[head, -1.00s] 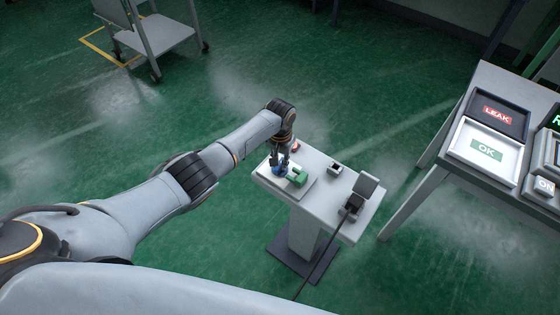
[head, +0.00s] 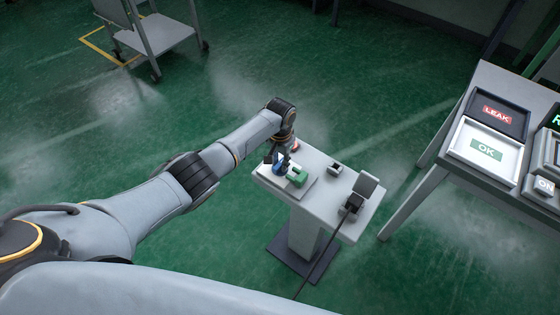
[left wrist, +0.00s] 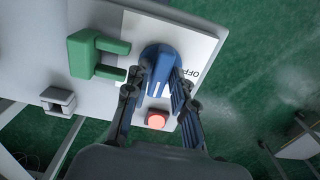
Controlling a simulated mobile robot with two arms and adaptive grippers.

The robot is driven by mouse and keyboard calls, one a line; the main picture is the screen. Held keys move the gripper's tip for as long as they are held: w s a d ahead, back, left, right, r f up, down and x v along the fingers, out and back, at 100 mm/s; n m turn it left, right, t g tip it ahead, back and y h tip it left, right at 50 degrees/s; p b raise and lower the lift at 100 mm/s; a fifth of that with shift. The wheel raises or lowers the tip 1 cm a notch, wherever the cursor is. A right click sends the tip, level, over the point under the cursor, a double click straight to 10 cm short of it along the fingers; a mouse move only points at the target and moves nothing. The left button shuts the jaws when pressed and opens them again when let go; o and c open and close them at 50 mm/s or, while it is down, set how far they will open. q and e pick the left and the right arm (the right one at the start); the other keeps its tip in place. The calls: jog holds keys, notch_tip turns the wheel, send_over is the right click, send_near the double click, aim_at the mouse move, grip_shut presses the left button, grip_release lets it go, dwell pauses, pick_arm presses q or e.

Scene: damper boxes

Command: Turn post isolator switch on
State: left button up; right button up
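The blue rotary switch knob (left wrist: 160,62) stands on a white plate beside a printed label that reads "OFF" (left wrist: 191,73), partly covered by a finger. A pale mark on the knob points down towards a red button (left wrist: 156,121) in the left wrist view. My left gripper (left wrist: 160,80) has its fingers apart, one on each side of the knob; whether they touch it is unclear. In the head view the left gripper (head: 276,160) is over the pedestal's left end, by the blue knob (head: 281,168). My right gripper is not in view.
A green block-like fixture (head: 297,176) sits close beside the knob on the pedestal top (head: 322,190). A small grey holder (head: 335,168) and a dark device with a cable (head: 354,203) stand further right. A table (head: 448,108) with LEAK and OK trays is at right.

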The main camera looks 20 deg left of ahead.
aim_at(280, 163)
pick_arm(q)
jog(key=shift+o, duration=0.5)
notch_tip(280, 163, up, 12)
dwell(0.3)
dwell(0.3)
